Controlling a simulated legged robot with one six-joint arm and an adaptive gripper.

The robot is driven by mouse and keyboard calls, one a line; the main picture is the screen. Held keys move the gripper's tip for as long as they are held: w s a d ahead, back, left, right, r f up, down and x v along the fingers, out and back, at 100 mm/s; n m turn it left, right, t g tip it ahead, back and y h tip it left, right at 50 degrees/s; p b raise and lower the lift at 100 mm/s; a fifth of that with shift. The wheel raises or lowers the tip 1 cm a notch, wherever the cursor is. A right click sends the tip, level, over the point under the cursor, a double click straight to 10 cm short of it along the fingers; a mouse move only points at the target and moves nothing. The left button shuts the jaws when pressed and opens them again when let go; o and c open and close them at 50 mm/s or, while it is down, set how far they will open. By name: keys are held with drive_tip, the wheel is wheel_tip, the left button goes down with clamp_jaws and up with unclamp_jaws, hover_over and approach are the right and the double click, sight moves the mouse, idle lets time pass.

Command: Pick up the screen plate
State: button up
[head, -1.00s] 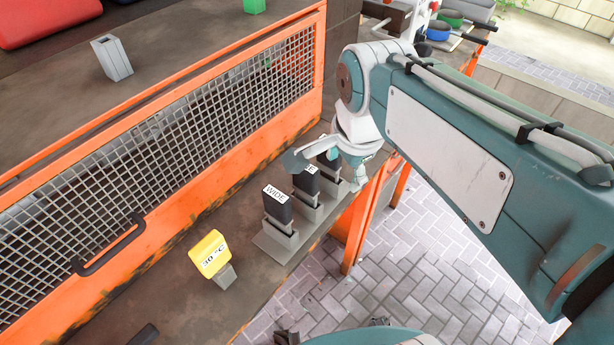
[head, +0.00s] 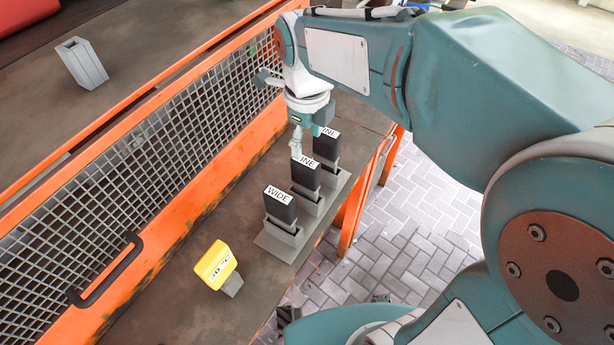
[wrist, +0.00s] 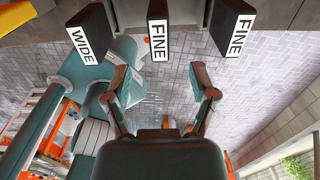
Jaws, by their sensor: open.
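Three black screen plates with white labels stand upright in a grey rack (head: 281,246). In the head view, the near plate (head: 280,208) reads WIDE; the middle plate (head: 304,177) and far plate (head: 326,148) show "INE". In the wrist view, the WIDE plate (wrist: 90,38) is left, one FINE plate (wrist: 158,30) is central, and another FINE plate (wrist: 233,26) is right. My gripper (head: 307,140) is above the rack's far end, near the two FINE plates. In the wrist view my gripper (wrist: 162,82) is open and empty, with the central FINE plate above the gap.
A yellow block marked with a temperature (head: 214,264) stands near the rack. An orange mesh barrier (head: 150,165) with a black handle (head: 108,270) runs along the left. A grey hollow block (head: 83,64) stands behind it. The bench ends just right of the rack.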

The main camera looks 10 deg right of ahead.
sight(303, 161)
drive_tip(key=f, duration=0.6)
drive_tip(key=shift+a+f, duration=0.2)
drive_tip(key=shift+a, duration=0.1)
drive_tip(key=shift+d+f, duration=0.2)
drive_tip(key=shift+f, duration=0.2)
drive_tip(key=shift+a, duration=0.1)
clamp_jaws()
